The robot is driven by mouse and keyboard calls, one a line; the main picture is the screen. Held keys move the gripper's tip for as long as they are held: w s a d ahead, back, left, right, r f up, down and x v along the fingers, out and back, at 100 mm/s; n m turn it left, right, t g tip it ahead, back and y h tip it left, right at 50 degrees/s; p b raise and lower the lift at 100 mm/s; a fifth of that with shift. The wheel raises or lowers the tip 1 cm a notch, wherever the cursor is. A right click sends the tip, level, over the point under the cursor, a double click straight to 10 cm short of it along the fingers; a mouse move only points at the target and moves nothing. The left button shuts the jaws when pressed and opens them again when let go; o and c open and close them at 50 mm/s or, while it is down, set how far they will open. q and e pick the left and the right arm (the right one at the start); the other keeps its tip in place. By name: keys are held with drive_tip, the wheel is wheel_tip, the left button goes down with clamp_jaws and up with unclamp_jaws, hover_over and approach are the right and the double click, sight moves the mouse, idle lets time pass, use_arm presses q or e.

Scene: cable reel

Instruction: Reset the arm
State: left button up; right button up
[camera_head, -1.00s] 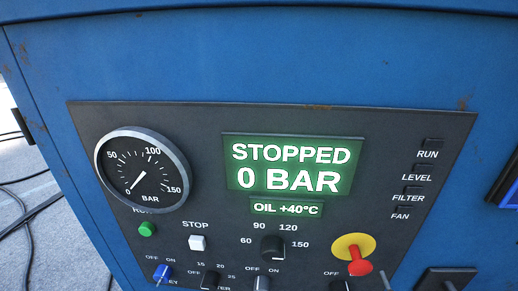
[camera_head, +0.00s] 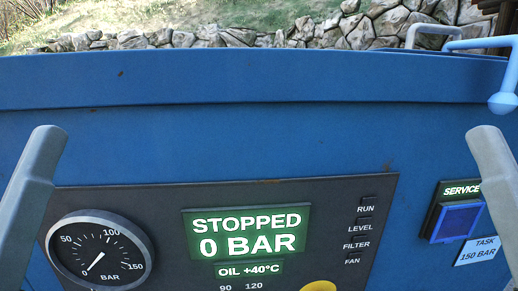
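Two grey rounded bars, which look like parts of my arms, rise at the left and right edges of the head view. No gripper fingers show on either of them. The blue machine cabinet (camera_head: 250,140) fills the middle, with a dark control panel (camera_head: 160,215) on its front. The panel's green display (camera_head: 247,232) reads STOPPED, 0 BAR, and a smaller display (camera_head: 249,268) reads OIL +40°C. The round pressure gauge (camera_head: 99,250) has its needle at 0.
A service box (camera_head: 458,221) with a blue cover and a label (camera_head: 478,250) reading TASK 150 BAR is at the right. A light blue bent bar (camera_head: 503,100) with a ball end hangs at the upper right. Behind the cabinet is a stone wall (camera_head: 230,37) with grass.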

wheel_tip(320, 180, up, 26)
drive_tip(key=p, duration=2.3)
drive_tip(key=shift+r, duration=0.1)
